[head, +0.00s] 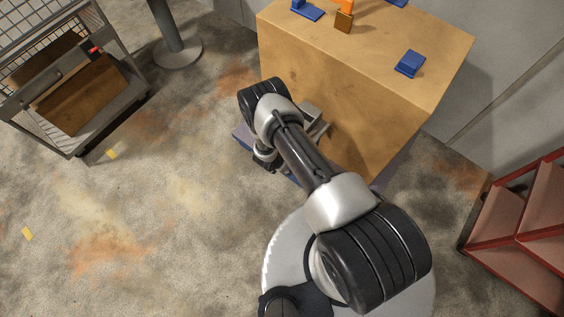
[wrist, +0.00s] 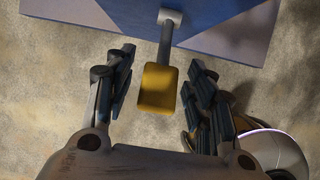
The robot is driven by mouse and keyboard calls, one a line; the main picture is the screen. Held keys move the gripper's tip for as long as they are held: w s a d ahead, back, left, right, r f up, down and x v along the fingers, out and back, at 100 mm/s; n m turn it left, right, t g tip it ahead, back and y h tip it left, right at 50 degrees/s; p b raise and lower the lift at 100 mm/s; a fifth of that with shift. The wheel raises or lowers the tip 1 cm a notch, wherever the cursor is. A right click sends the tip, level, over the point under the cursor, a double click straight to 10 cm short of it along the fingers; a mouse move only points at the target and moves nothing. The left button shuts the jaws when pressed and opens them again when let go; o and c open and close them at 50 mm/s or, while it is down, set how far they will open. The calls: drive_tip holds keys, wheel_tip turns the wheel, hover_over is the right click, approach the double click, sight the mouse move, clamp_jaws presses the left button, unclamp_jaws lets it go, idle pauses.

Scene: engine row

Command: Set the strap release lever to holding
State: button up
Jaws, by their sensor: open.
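The strap release lever shows in the wrist view as a yellow grip (wrist: 157,90) on a grey shaft, which runs up to a pale pivot block on a blue panel (wrist: 110,12). My gripper (wrist: 163,60) is open, with one dark finger to the left and one to the right of the lever. The yellow grip lies between the fingers, with visible gaps on both sides. In the head view my gripper (head: 264,158) is low by the front of a wooden block; my arm hides much of it, and I cannot make out the lever there.
The large wooden block (head: 370,50) carries a blue piece (head: 410,63) and other small blue and orange pieces. A wire cart (head: 75,85) stands at the left, a grey post (head: 168,30) behind it. Red shelving (head: 520,235) is at the right. The left floor is mostly clear.

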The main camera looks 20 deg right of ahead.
drive_tip(key=v, duration=1.1)
drive_tip(key=shift+r, duration=0.2)
